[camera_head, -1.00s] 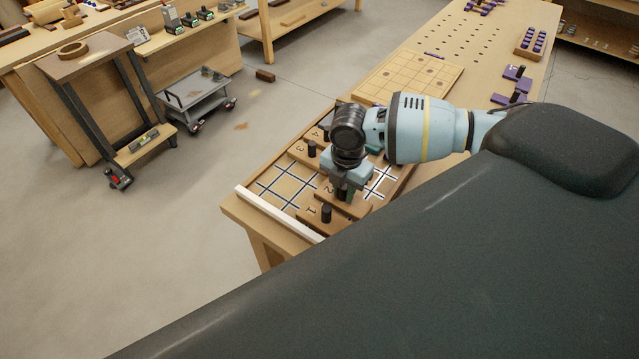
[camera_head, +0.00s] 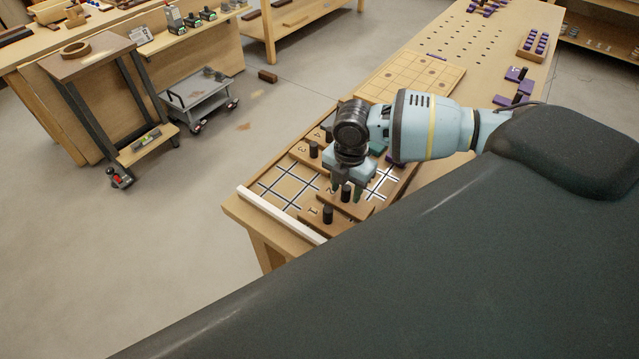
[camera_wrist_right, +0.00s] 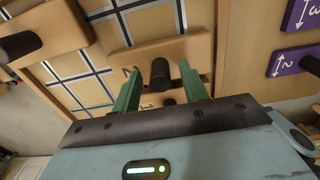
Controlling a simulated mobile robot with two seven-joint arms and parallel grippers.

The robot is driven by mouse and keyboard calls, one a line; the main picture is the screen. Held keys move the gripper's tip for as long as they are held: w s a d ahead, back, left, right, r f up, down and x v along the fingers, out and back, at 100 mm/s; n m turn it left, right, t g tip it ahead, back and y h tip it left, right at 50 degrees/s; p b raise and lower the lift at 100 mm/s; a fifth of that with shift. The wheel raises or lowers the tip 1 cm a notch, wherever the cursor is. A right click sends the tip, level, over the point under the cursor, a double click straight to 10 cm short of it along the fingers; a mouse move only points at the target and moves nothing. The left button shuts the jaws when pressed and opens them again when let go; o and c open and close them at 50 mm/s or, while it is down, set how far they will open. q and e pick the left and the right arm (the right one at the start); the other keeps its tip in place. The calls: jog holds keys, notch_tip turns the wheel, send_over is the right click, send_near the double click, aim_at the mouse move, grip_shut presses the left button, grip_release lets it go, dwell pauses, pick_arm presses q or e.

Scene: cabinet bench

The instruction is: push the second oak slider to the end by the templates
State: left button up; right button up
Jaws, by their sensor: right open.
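The second oak slider (camera_head: 357,210) is a wooden bar with a black knob, lying across the lined board (camera_head: 285,187). Its number 2 is partly hidden by my right gripper. My right gripper (camera_head: 345,195) is open around the knob; the fingers look apart from it. In the right wrist view, the green fingers (camera_wrist_right: 160,85) stand on either side of the black knob (camera_wrist_right: 160,72), with gaps. The slider's wood (camera_wrist_right: 190,47) shows behind it. I cannot clearly identify the templates. My left gripper is out of view.
Slider 1's knob (camera_head: 328,213) is close in front, and slider 3's knob (camera_head: 313,149) stands behind. A pale strip (camera_head: 280,214) edges the board's left end. Purple numbered plates (camera_wrist_right: 300,12) show at the wrist view's right. A gridded board (camera_head: 410,75) lies farther back.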

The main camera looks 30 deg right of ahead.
aim_at(347, 188)
jog(key=shift+r, duration=3.2)
